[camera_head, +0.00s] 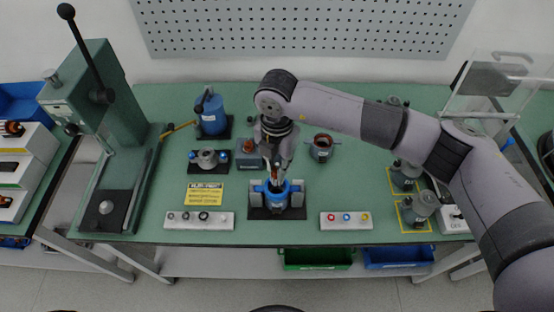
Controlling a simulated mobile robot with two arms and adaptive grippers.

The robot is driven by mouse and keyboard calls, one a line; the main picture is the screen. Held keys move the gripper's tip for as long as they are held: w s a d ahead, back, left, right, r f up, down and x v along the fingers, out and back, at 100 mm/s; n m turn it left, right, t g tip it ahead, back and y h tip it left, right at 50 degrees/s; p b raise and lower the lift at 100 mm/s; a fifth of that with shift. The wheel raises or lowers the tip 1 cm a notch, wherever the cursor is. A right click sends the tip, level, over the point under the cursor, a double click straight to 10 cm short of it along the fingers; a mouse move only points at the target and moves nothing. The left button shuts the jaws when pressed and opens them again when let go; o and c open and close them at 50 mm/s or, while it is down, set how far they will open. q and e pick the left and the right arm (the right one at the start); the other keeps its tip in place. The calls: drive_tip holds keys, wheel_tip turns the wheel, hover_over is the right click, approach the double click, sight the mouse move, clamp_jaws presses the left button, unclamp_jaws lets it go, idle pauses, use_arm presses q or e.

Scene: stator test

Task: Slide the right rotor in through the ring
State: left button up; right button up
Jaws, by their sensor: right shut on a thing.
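My right gripper (275,163) comes down over the middle of the bench and is shut on the rotor (274,180). Only a small dark and copper part of the rotor shows between the fingers and the ring. The blue ring (289,200) sits on a black fixture with grey blocks at the bench's front middle. The rotor is upright above the ring's opening; I cannot tell how deep its lower end is. My left gripper is not in view.
A white strip with small rings (199,221) lies left of the fixture, another (346,221) right of it. A grey stator with copper (321,148) stands behind right, a blue housing (211,117) behind left. A green press (92,95) stands far left.

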drive_tip(key=shift+w+a+f, duration=0.1)
drive_tip(key=shift+f, duration=0.25)
drive_tip(key=shift+f+b, duration=1.2)
drive_tip(key=shift+f, duration=0.15)
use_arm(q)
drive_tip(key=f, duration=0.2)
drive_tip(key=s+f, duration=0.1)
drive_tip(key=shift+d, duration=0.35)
use_arm(e)
drive_tip(key=shift+f, duration=0.15)
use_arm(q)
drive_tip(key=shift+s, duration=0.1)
use_arm(e)
drive_tip(key=shift+f+b, duration=1)
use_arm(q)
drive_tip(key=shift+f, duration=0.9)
